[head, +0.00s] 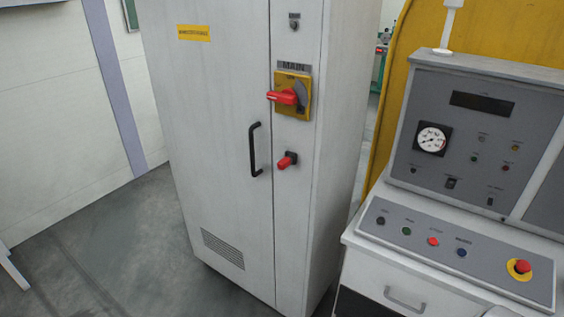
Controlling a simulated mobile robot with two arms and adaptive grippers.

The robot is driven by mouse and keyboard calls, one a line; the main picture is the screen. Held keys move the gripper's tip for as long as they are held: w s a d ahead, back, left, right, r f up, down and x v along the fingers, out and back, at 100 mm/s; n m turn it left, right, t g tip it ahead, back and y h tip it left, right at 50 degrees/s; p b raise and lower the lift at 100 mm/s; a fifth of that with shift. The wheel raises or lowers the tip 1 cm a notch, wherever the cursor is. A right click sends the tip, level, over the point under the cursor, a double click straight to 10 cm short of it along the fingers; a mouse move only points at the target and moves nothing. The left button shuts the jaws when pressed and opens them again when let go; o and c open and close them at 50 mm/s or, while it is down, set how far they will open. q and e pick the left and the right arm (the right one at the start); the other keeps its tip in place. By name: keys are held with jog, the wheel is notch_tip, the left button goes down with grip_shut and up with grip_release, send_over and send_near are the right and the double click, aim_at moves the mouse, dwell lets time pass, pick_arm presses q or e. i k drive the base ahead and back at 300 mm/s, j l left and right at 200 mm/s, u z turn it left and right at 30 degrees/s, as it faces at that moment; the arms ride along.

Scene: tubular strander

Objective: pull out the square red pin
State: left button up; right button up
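A small red pin (285,162) with a black base sticks out of the right-hand strip of the grey cabinet front (215,120). It is seated in the cabinet, below the main switch; its square shape is too small to make out clearly. Above it, a red rotary handle (285,97) sits on the yellow plate (303,82) under the label MAIN. Neither of my grippers is in view.
A black door handle (254,149) is just left of the pin. A control desk (450,245) with buttons, a red emergency stop (521,266) and a gauge (431,139) stands at the right. The floor (110,240) at the left is mostly clear.

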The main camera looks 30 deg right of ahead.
aim_at(287, 161)
jog(key=i+j+z, duration=0.2)
jog(key=z, duration=0.75)
jog(key=i+j+z, duration=0.3)
jog(key=j, duration=0.45)
jog(key=j+z, duration=0.25)
jog(key=j, duration=0.5)
jog(key=i+j+z, duration=0.1)
jog(key=j+z, duration=0.2)
jog(key=j, duration=1.45)
